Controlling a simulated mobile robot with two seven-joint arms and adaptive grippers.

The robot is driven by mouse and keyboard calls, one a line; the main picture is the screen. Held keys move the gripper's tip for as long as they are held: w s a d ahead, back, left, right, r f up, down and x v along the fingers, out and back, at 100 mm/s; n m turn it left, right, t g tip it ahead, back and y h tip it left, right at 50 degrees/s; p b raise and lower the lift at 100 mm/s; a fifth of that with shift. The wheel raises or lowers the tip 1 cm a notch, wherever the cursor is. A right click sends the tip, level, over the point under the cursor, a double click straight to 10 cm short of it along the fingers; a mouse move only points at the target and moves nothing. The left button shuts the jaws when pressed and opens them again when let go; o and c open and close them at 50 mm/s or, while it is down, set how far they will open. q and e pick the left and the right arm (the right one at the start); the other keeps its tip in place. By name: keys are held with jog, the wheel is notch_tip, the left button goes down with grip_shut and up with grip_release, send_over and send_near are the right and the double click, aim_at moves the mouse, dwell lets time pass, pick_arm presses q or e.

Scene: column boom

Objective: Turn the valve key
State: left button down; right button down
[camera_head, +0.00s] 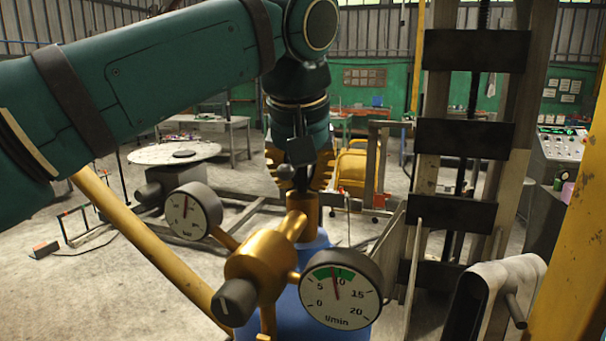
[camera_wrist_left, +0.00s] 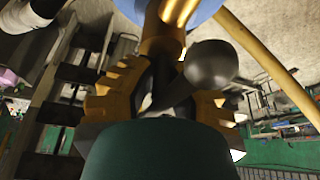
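My left gripper (camera_head: 300,180) points down over the brass valve (camera_head: 303,207) on top of a blue cylinder (camera_head: 290,300). Its toothed yellow fingers stand apart on both sides of the dark valve key, whose round ball end (camera_head: 286,172) shows in front of them. In the left wrist view the ball end (camera_wrist_left: 210,66) is large and close, partly hiding one finger of my left gripper (camera_wrist_left: 165,95). A dark stem stands between the fingers above the brass neck (camera_wrist_left: 163,35). I cannot tell whether either finger touches the key. My right gripper is in neither view.
A brass regulator body (camera_head: 262,262) with a dark knob (camera_head: 234,301) sits in front. A bar gauge (camera_head: 191,211) is at its left and a l/min gauge (camera_head: 340,293) at its right. A tall frame (camera_head: 437,120) stands close on the right.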

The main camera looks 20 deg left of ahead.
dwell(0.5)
pick_arm(q)
jog(key=shift+m+h+p, duration=0.4)
jog(key=shift+m+p, duration=0.3)
jog(key=shift+m, duration=0.4)
jog(key=m+p, duration=0.1)
jog(key=m, duration=0.1)
jog(key=m+h+p, duration=0.1)
jog(key=m, duration=0.1)
jog(key=shift+d+m+h, duration=0.15)
jog(key=shift+m+h, duration=0.15)
jog(key=m+g+h+p, duration=0.1)
jog(key=m+p, duration=0.1)
jog(key=m, duration=0.1)
jog(key=shift+d+m, duration=0.1)
jog(key=shift+m, duration=0.2)
jog(key=shift+s+d+m+g+h+p, duration=0.1)
jog(key=shift+m+g+h+p, duration=0.2)
jog(key=shift+m, duration=0.55)
jog(key=shift+s+m+g+h+p, duration=0.1)
jog(key=shift+m+g+h+p, duration=0.2)
jog(key=shift+m, duration=0.55)
jog(key=c, duration=1)
grip_release()
